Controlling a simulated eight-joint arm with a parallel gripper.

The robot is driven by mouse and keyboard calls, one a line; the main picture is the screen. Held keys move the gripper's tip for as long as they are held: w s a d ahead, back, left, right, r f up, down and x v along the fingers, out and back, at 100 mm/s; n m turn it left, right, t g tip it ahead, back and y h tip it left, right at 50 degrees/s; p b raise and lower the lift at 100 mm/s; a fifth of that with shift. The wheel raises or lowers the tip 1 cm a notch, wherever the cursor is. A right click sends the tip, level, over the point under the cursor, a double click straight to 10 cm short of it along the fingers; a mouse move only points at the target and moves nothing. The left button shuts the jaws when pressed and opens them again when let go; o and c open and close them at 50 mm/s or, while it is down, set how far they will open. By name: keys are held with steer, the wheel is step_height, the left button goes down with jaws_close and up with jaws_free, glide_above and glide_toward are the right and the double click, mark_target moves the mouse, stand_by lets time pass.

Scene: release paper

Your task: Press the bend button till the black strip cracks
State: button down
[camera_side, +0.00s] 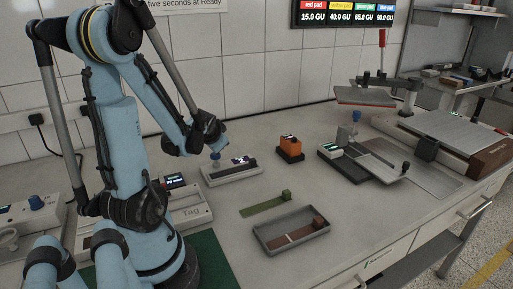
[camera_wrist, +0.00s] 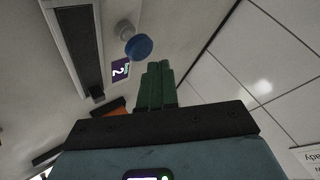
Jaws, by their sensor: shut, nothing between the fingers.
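The white bend device (camera_side: 247,171) stands on the bench near my arm's end, with a small purple display (camera_side: 240,160). The black strip (camera_side: 233,173) lies along it; in the wrist view it seems to be the long dark band (camera_wrist: 72,45). No crack is visible at this size. A blue round button (camera_wrist: 138,46) on a pale stem stands beside the display; it also shows in the side view (camera_side: 215,156). My gripper (camera_wrist: 156,70) has its green fingers shut and empty, appearing close to the button; I see a gap in the picture and no clear contact.
An orange block (camera_side: 290,147) stands right of the device. A green strip (camera_side: 263,206) and a grey tray (camera_side: 262,236) with a reddish strip lie in front. A press-like stand (camera_side: 356,135) is farther right. Open bench lies between these things.

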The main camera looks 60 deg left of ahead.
mark_target(216, 156)
steer(key=shift+f, duration=0.2)
stand_by(0.5)
steer(key=shift+f, duration=0.25)
steer(key=shift+f, duration=0.85)
stand_by(1.1)
steer(key=shift+r, duration=1.3)
steer(key=shift+r, duration=0.1)
steer(key=shift+r, duration=2.4)
